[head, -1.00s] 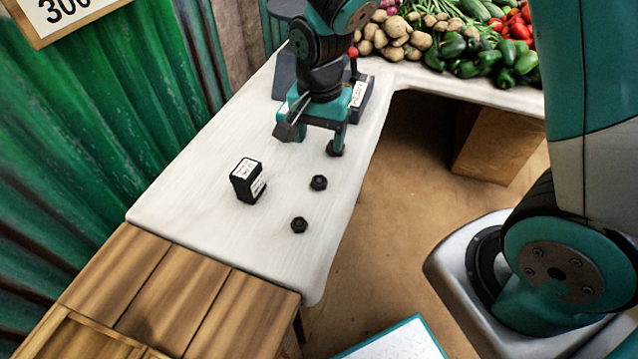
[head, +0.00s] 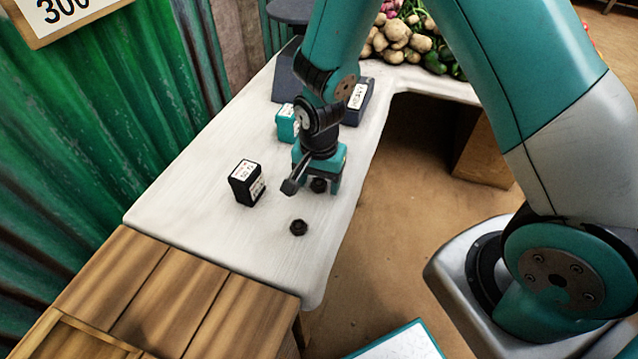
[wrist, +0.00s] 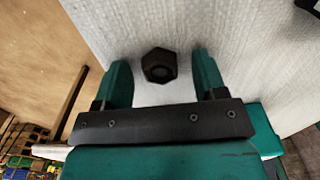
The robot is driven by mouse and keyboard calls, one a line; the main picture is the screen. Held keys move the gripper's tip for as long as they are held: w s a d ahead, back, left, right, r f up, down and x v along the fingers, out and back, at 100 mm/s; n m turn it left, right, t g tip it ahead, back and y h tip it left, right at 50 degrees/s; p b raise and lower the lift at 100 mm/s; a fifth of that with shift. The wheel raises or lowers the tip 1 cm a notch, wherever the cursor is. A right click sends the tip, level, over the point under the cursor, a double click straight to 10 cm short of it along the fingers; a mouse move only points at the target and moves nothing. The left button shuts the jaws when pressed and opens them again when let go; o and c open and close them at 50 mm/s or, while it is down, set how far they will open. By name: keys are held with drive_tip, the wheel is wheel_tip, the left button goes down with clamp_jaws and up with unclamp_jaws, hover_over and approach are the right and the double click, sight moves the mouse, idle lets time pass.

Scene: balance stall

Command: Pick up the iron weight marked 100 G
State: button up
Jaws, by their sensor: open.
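A dark hexagonal iron weight (head: 318,187) lies on the white-covered counter under my gripper (head: 317,178). In the wrist view this weight (wrist: 159,66) sits between the two teal fingers of my gripper (wrist: 161,70), with bare cloth on both sides, apart from each finger. The gripper is open and empty. A second dark weight (head: 298,228) lies nearer the counter's front end. No marking is legible on either weight, so I cannot tell which is 100 G.
A black labelled box (head: 246,184) stands on the counter left of the weights. A teal box (head: 287,123) and a dark scale (head: 357,102) stand farther back. Potatoes (head: 395,40) lie beyond. The counter's right edge is close to my gripper.

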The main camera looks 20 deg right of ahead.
drive_tip(key=c, duration=1.1)
drive_tip(key=shift+o, duration=0.2)
